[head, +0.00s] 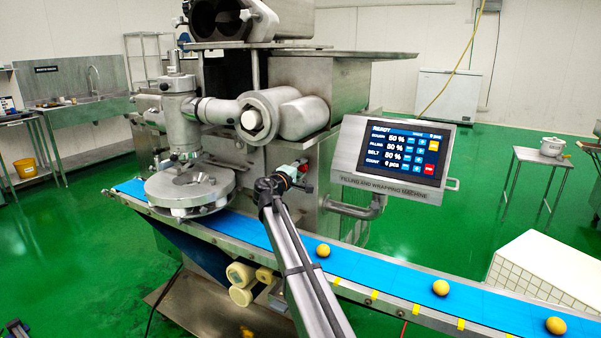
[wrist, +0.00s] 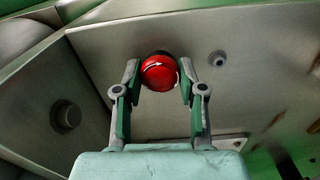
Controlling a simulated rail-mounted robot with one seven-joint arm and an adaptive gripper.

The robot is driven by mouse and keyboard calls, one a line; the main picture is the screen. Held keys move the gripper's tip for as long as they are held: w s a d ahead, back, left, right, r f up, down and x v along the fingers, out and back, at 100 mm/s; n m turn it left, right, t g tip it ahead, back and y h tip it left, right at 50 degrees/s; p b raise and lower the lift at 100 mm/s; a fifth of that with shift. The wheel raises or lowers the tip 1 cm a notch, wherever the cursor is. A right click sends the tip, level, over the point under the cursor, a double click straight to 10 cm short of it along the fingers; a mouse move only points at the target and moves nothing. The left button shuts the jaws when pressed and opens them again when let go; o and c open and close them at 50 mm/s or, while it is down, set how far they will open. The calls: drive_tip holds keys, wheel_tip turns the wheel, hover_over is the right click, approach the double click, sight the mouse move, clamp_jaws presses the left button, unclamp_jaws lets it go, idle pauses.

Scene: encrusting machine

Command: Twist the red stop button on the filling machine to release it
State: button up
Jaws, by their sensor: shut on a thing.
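The red stop button (wrist: 160,73) is a round red knob with a white mark on a dark collar, on the metal side of the filling machine (head: 320,85). In the wrist view it sits between the two fingertips of my gripper (wrist: 159,78), which is shut on it from both sides. In the head view my gripper (head: 291,172) is at the machine's side, left of the screen, and only a bit of red shows there; the button is mostly hidden by my gripper and arm.
A control screen (head: 404,150) reading "READY" hangs just right of my gripper. A blue conveyor belt (head: 385,277) with several yellow dough balls runs below my arm. A round steel turntable (head: 190,187) stands at the left.

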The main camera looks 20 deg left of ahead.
drive_tip(key=shift+w+r, duration=0.15)
drive_tip(key=shift+w, duration=0.05)
drive_tip(key=o, duration=1.2)
drive_tip(key=shift+w+d, duration=0.1)
drive_tip(key=shift+d, duration=0.05)
drive_tip(key=shift+c, duration=0.2)
drive_tip(key=shift+s, duration=0.25)
drive_tip(key=s+a, duration=0.1)
drive_tip(key=s, duration=1)
drive_tip(key=shift+s+a, duration=0.25)
drive_tip(key=shift+s, duration=0.1)
